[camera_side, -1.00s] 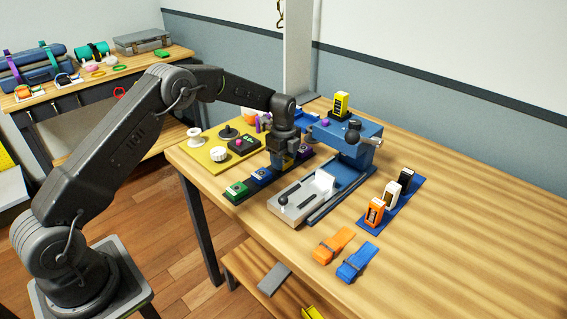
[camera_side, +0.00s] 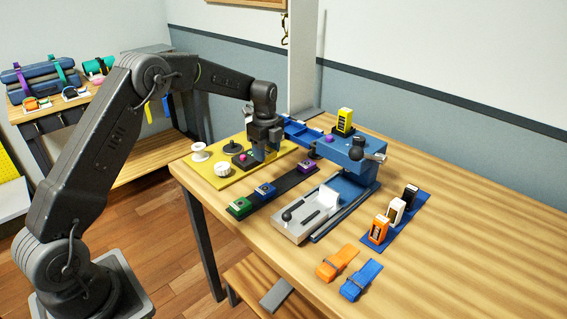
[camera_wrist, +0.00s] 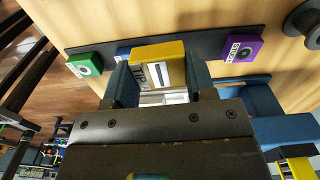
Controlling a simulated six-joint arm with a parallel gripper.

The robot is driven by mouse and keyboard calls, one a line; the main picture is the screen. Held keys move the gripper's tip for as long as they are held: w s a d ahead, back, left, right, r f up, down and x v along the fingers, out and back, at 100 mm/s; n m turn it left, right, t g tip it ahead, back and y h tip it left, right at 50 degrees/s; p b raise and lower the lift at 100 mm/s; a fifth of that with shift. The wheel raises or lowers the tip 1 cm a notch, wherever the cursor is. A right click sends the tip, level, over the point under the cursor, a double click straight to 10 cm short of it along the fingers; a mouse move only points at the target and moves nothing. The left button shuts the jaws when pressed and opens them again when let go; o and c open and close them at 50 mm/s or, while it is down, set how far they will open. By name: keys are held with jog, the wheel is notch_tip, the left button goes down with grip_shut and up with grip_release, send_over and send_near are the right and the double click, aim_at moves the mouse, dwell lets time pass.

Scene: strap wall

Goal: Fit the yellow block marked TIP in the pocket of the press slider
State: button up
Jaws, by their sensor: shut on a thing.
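My gripper (camera_side: 262,152) is raised above the dark block strip. In the wrist view its jaws (camera_wrist: 160,85) are shut on the yellow block (camera_wrist: 157,65), whose white label reads TIP. The block is hardly visible in the side view, hidden by the gripper. The press slider (camera_side: 292,231) is pale grey with a dark knob at its near end. Its white raised pocket part (camera_side: 323,198) is toward the press, right of and below my gripper in the picture. The blue press (camera_side: 352,152) stands behind it. The pocket's inside cannot be made out.
The dark strip (camera_side: 283,185) holds green (camera_side: 239,206), blue (camera_side: 264,190) and purple (camera_side: 307,167) blocks, with a gap between blue and purple. Orange (camera_side: 337,263) and blue (camera_side: 361,279) clips lie in front.

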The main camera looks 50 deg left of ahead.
jog(key=s+a+r, duration=0.3)
jog(key=a, duration=0.1)
jog(key=d+r, duration=0.3)
jog(key=d, duration=0.4)
jog(key=d+r, duration=0.3)
jog(key=d, duration=0.3)
jog(key=shift+m, duration=0.3)
jog(key=shift+w+d+f, duration=0.7)
jog(key=shift+d+f, duration=1.1)
jog(key=shift+f, duration=0.05)
jog(key=shift+w+d+f, duration=0.75)
jog(key=shift+d+f, duration=1.05)
jog(key=shift+w+d+f, duration=0.7)
jog(key=shift+d+f, duration=1.1)
jog(key=shift+f, duration=0.05)
jog(key=shift+f, duration=0.65)
jog(key=o, duration=1.1)
jog(key=shift+s+f, duration=0.1)
jog(key=shift+f, duration=0.1)
notch_tip(320, 180, up, 14)
jog(key=shift+f, duration=0.1)
